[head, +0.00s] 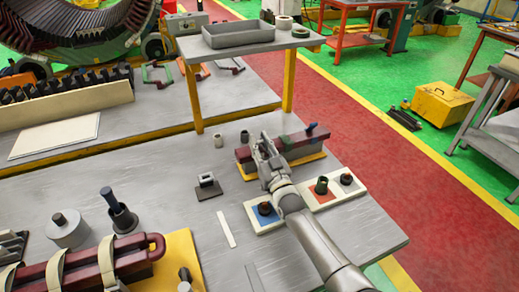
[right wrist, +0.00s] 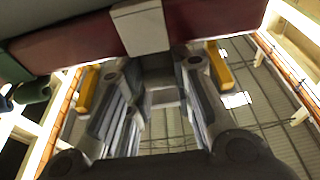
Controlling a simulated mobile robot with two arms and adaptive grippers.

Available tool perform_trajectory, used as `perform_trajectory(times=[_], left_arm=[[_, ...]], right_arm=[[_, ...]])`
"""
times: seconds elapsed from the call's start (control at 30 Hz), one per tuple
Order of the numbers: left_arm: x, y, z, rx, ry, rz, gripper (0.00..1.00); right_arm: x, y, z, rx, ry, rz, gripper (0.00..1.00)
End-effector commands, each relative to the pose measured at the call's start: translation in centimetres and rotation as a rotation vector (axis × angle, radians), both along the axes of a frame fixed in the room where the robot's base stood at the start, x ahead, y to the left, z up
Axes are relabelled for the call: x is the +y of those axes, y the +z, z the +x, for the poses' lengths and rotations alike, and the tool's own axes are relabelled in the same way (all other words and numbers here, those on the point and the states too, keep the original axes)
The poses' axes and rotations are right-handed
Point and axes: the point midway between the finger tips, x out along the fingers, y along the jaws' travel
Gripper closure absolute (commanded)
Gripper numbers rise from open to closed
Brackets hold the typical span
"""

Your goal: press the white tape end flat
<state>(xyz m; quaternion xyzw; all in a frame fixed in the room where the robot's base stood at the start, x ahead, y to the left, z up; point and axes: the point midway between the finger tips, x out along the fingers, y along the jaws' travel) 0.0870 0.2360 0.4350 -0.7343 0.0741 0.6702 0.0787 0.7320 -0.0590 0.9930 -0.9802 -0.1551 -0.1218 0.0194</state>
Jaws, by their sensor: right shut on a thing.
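A dark red bar (head: 298,143) lies on a grey block with a yellow base near the right side of the table. My right gripper (head: 266,148) is over the bar's left part, its arm coming from the lower right. The right wrist view shows a white tape band (right wrist: 141,27) across the dark red bar (right wrist: 210,22), right at the fingertips. My right gripper is shut there on the white tape; the exact contact and the tape's loose end are hidden by the fingers. My left gripper is not in view.
A pale tray (head: 323,196) with coloured squares and small round parts lies beside the right arm. A raised shelf with a grey bin (head: 238,34) stands behind. At lower left are large strapped red coils (head: 85,268) and a grey cylinder (head: 68,229). The table's middle is mostly clear.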

Motion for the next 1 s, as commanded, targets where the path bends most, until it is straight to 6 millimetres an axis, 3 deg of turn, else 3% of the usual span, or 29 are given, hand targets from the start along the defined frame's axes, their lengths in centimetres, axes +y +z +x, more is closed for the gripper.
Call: perform_trajectory(times=[0.3, 0.33, 0.5, 0.83, 1.0], left_arm=[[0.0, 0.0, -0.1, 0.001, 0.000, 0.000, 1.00], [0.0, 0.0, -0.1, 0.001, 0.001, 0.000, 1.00], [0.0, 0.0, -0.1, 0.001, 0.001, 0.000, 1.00], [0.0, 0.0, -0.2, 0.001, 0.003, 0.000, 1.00], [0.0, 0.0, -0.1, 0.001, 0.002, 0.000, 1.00]], right_arm=[[0.0, 0.0, 0.0, -0.001, 0.000, 0.000, 1.00], [0.0, 0.0, 0.0, -0.001, 0.000, 0.000, 0.74], [0.0, 0.0, 0.0, 0.000, 0.000, 0.000, 0.55], [0.0, 0.2, 0.0, -0.001, 0.000, 0.000, 0.55], [0.0, 2.0, 0.0, -0.003, 0.000, 0.001, 0.55]])
